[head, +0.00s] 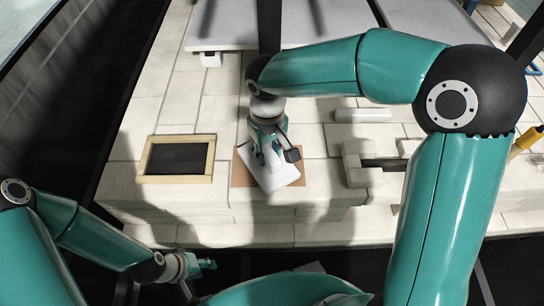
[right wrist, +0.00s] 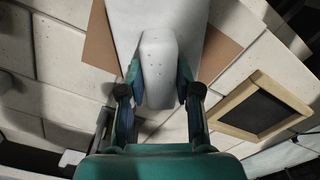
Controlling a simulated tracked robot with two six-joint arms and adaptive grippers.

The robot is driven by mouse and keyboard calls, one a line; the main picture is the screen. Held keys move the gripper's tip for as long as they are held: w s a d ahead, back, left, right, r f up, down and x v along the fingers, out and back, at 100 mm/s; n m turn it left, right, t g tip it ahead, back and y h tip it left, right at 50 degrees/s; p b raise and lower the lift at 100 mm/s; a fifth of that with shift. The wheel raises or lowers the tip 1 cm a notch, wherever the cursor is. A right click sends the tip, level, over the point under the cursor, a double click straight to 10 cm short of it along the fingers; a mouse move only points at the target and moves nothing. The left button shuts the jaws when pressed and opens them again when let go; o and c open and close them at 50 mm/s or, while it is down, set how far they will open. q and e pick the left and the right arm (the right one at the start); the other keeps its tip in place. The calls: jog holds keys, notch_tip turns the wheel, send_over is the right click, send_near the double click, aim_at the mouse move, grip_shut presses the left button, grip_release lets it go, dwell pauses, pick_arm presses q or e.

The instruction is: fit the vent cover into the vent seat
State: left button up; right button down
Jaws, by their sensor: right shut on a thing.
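The vent cover (head: 280,180) is a pale plate with a raised block-shaped grip. It is over a brown square mat (head: 241,170), turned a little from the mat's edges; I cannot tell whether it touches it. My right gripper (head: 270,158) is shut on the cover's grip, which shows between the fingers in the right wrist view (right wrist: 158,60). The vent seat (head: 146,160), a light wooden frame around a dark opening, lies left of the cover, with no cover in it. It also shows in the right wrist view (right wrist: 236,96). My left gripper (head: 203,264) is low at left, away from both; its jaws are unclear.
Pale blocks (head: 356,165) around a dark slot stand right of the cover. A loose pale bar (head: 363,115) lies behind them. Grey slabs (head: 225,32) are at the back. Bare pale brick lies between the mat and the seat.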

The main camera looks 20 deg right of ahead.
jog(key=shift+w+r+p, duration=0.1)
jog(key=shift+r+p, duration=0.2)
jog(key=shift+r, duration=0.1)
dwell(0.3)
jog(key=shift+r, duration=0.15)
jog(key=shift+r+p, duration=1.55)
jog(key=shift+r, duration=0.05)
jog(key=shift+r, duration=0.1)
jog(key=shift+r+p, duration=0.95)
jog(key=shift+p, duration=0.05)
jog(key=shift+w+a+f+n+p, duration=0.55)
jog(key=shift+w+a+n+p, duration=1.1)
jog(key=shift+a, duration=1.9)
jog(key=shift+w+a+f+n+p, duration=0.6)
jog(key=shift+w+a+n+p, duration=0.5)
jog(key=shift+a+n+p, duration=1.8)
jog(key=shift+w+a+f+n+p, duration=0.55)
jog(key=shift+w+a+n+p, duration=0.65)
jog(key=shift+a, duration=3.05)
jog(key=shift+w, duration=0.15)
